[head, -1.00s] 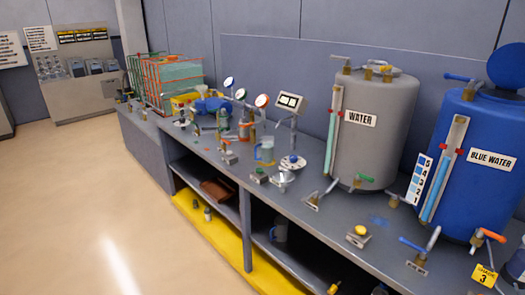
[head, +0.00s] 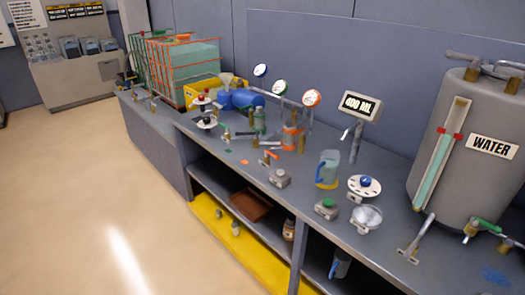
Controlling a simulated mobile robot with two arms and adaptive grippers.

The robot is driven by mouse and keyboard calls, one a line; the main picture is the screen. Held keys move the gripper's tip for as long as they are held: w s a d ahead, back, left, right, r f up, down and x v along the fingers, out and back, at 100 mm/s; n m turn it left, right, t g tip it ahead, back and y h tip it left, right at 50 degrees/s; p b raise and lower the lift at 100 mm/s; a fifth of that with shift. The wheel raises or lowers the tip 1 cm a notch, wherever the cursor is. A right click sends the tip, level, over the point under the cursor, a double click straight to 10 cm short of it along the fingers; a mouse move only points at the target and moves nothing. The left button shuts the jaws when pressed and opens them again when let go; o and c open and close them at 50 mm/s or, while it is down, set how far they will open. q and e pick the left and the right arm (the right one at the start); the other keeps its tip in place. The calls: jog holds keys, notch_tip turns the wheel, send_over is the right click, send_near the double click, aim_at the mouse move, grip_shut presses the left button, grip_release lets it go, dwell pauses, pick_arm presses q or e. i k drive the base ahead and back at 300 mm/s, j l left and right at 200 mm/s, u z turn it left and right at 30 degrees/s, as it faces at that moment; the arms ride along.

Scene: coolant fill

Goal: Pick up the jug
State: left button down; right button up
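A translucent blue-grey jug (head: 328,165) stands upright on the bench top, left of the grey water tank. Its lower part is yellow, and it sits just left of a white round disc with a blue knob (head: 365,184). A second jug-like vessel (head: 340,266) with a blue handle is on the lower shelf, partly cut off by the bench edge. I cannot tell from the picture which of the two the task means. Neither of my grippers shows.
The grey tank labelled WATER (head: 470,150) stands at the right. A silver bowl (head: 367,214) and a green-button box (head: 327,205) sit at the bench front. The floor (head: 95,190) to the left is clear.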

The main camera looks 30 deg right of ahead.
aim_at(326, 172)
jog(key=i+j+z, duration=0.2)
jog(key=i, duration=0.3)
jog(key=i+z, duration=0.25)
jog(key=i, duration=0.25)
jog(key=i+j+z, duration=0.2)
jog(key=i, duration=0.3)
jog(key=j, duration=0.1)
